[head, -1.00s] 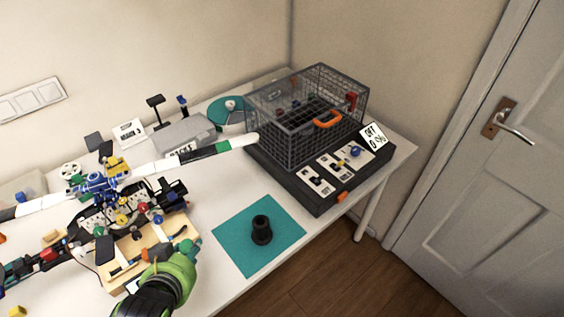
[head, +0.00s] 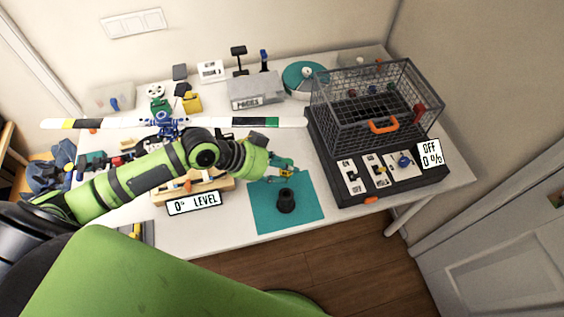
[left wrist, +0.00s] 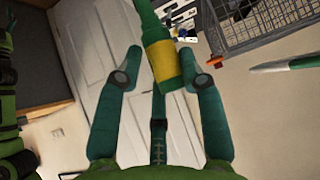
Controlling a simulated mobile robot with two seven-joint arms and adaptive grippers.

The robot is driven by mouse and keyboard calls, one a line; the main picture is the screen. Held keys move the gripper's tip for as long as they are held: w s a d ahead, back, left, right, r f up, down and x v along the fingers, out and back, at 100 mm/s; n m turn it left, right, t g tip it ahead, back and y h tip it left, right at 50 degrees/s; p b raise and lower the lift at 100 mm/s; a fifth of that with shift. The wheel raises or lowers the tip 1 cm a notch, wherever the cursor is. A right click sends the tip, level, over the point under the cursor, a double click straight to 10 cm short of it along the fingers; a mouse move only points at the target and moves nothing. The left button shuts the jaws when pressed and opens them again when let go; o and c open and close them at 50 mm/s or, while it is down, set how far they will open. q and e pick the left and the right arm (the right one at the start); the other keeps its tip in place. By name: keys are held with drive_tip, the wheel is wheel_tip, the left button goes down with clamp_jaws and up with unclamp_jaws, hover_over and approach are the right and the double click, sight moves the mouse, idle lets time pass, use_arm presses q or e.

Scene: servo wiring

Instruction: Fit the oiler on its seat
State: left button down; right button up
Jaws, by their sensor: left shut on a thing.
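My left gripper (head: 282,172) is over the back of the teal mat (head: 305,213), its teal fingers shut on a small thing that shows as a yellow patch. In the left wrist view, the left gripper (left wrist: 160,54) holds a dark green, bottle-like piece with a yellow band (left wrist: 168,66) between its fingertips. I take it for the oiler; its far end runs out of the picture. A black, stepped round holder (head: 286,201) stands upright on the mat, just in front of the gripper; it may be the seat. My right gripper is not in view.
A wire cage with an orange handle (head: 384,125) stands on a black base with switches, right of the mat. A long white propeller (head: 100,123) spans the table behind my left arm. A "0° LEVEL" sign (head: 194,203) stands left of the mat. The mat is otherwise clear.

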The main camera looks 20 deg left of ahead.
use_arm(q)
drive_tip(key=shift+d, duration=0.15)
drive_tip(key=shift+r, duration=0.1)
drive_tip(key=shift+f+b, duration=2.2)
drive_tip(key=shift+f, duration=0.9)
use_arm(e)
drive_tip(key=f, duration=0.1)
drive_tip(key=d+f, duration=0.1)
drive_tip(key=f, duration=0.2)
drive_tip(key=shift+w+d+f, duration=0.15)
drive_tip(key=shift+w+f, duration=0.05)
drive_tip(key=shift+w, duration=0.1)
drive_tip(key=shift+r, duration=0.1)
use_arm(q)
drive_tip(key=shift+p, duration=0.3)
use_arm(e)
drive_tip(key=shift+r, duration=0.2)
use_arm(q)
drive_tip(key=shift+f+b, duration=2.05)
drive_tip(key=shift+f, duration=0.5)
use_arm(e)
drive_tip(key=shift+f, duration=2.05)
use_arm(q)
drive_tip(key=c, duration=0.7)
unclamp_jaws()
